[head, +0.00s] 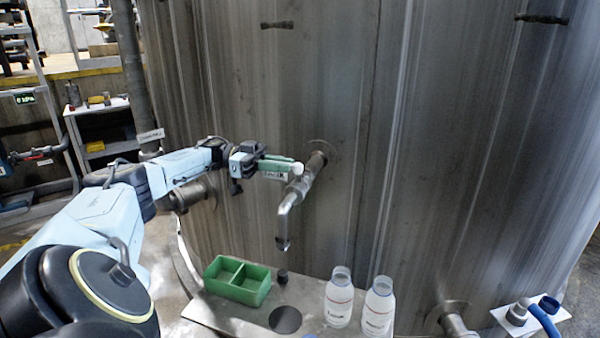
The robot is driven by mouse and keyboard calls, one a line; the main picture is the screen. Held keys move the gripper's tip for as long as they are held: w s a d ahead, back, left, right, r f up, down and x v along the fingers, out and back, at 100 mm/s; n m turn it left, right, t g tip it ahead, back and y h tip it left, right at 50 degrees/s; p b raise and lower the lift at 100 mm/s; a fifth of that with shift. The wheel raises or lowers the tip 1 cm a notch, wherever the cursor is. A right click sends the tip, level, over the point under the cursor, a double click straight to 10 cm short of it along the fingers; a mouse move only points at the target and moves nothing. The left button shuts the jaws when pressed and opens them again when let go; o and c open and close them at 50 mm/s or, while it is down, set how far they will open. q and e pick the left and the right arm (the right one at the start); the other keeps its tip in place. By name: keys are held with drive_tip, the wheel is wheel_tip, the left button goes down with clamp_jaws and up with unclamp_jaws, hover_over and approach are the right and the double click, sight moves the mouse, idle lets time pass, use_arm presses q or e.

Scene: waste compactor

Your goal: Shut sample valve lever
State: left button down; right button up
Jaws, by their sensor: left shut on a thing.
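The sample valve (303,183) is a metal pipe coming out of the large steel tank wall, with a spout bent downward. Its green lever (279,165) lies roughly level in the picture, left of the valve body, with a pale rounded piece at its right end. A small label hangs just below it. My left gripper (259,162) reaches in from the left and is shut on the lever. The jaws hide part of the lever, so the exact grip is hard to see. My right gripper is not in view.
Below the spout is a metal shelf (215,312) with a round dark hole. On it stand a green divided tray (238,281), a small black cap (282,277) and two labelled bottles (339,297) (378,306). A blue-handled fitting (545,320) is at lower right.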

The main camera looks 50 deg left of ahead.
use_arm(q)
drive_tip(key=shift+g, duration=0.3)
drive_tip(key=c, duration=1.4)
unclamp_jaws()
drive_tip(key=shift+o, duration=0.2)
